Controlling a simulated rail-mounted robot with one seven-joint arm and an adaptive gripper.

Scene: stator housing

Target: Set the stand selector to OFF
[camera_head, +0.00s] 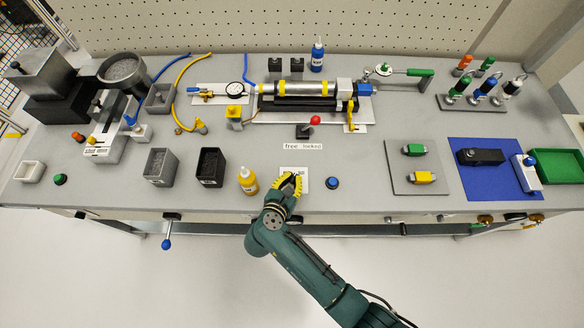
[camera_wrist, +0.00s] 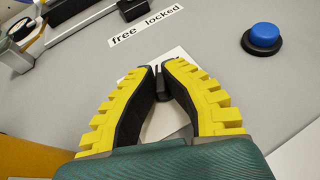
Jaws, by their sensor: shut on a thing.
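The stand selector (camera_wrist: 161,86) shows in the wrist view as a small black upright knob on a white plate (camera_wrist: 180,54). In the head view this plate (camera_head: 303,175) lies near the table's front edge, and its lettering is mostly covered. My gripper (camera_head: 291,177) points down over the plate. In the wrist view my gripper (camera_wrist: 160,74) has its yellow-backed, black-lined fingers closed around the knob, one on each side. Most of the knob and its position marks are hidden, so I cannot tell which setting it points to.
A blue push button (camera_head: 332,183) stands just right of the plate and a yellow bottle (camera_head: 248,181) just left. Behind are the "free locked" label (camera_head: 303,146) and a red-tipped lever (camera_head: 314,121). Black and grey bins (camera_head: 210,166) stand further left.

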